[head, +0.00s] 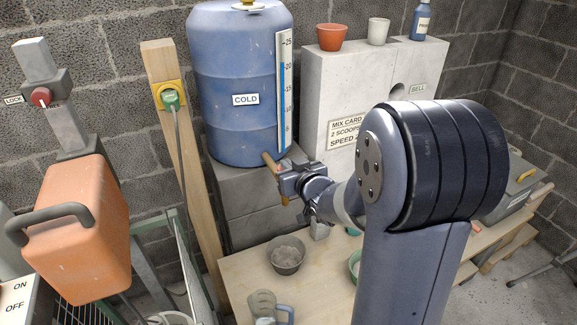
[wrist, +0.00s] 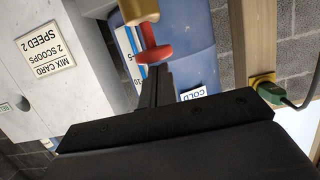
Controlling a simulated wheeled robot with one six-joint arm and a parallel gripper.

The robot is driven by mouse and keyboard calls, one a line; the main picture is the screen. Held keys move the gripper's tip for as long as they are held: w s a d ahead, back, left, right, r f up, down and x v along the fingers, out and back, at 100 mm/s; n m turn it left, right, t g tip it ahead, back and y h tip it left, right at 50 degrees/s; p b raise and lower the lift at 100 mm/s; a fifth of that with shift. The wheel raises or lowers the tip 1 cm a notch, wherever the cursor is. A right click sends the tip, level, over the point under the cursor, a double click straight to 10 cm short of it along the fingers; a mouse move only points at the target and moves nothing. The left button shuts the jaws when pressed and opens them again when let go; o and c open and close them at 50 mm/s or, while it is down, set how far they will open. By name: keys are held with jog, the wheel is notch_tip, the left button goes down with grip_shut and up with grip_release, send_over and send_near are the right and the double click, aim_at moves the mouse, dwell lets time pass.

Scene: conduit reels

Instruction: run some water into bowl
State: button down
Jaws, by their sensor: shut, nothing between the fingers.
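The blue barrel (head: 235,60) labelled COLD stands on grey blocks, with a level scale on its side. Its brass tap (wrist: 140,9) with a red handle (wrist: 154,50) shows in the wrist view. In the head view my gripper (head: 280,176) is at the tap, low on the barrel's front, and partly hides it. My fingers (wrist: 157,78) are shut and empty, their tips right by the red handle; I cannot tell whether they touch it. A dark grey bowl (head: 286,269) with grey contents sits on the wooden bench below the tap. I see no water flowing.
A clear jug (head: 262,302) stands at the bench's front edge. A green-rimmed container (head: 354,264) is partly hidden by my arm. A wooden post (head: 182,150) with a green plug and cable rises left of the barrel.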

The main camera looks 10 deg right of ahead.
jog(key=shift+f+b, duration=1.05)
jog(key=shift+f, duration=0.2)
dwell(0.9)
jog(key=shift+r, duration=0.1)
